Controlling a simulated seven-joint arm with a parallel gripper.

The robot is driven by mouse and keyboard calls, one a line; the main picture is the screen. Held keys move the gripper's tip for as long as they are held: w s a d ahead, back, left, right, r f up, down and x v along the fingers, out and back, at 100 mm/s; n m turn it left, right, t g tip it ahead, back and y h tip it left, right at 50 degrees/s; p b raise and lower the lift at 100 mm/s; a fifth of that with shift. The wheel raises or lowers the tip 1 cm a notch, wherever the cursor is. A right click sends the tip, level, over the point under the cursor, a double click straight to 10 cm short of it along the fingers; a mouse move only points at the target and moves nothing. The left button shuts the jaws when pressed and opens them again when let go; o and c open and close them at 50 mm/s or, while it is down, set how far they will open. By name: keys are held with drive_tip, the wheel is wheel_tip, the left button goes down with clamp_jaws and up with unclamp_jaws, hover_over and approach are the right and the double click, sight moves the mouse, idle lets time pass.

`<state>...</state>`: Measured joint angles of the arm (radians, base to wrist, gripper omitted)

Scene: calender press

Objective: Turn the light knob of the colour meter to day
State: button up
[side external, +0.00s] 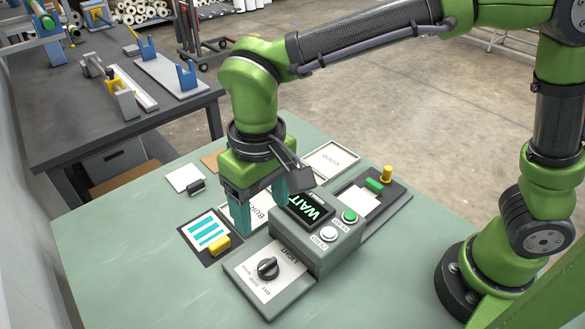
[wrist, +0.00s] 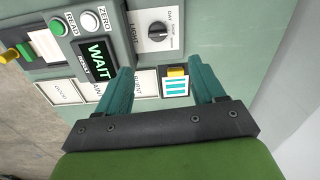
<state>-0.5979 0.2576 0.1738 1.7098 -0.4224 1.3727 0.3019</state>
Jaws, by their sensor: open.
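The colour meter (side external: 318,250) is a grey box on the green table, with a dark display reading WAIT. Its black light knob (side external: 267,268) stands on a white dial plate at the near end, with DAY printed at the plate's near edge. The knob also shows in the wrist view (wrist: 157,31); I cannot tell surely which mark it points to. My gripper (side external: 261,213) is open and empty, its teal fingers pointing down behind the knob and apart from it. In the wrist view, the fingers (wrist: 163,78) lie below the knob, which is unobstructed.
A striped card (side external: 206,233) with a yellow block lies left of the meter. A green READ button (side external: 350,216) and white ZERO button (side external: 329,233) sit beside the display. White labelled cards, one reading GOOD (side external: 331,158), lie behind. The near left table is clear.

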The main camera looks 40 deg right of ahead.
sight(267, 264)
drive_tip(key=shift+m, duration=0.5)
drive_tip(key=f, duration=1.5)
drive_tip(key=shift+w+f, duration=0.2)
drive_tip(key=shift+f, duration=0.2)
drive_tip(key=shift+c, duration=0.5)
drive_tip(key=c, duration=1)
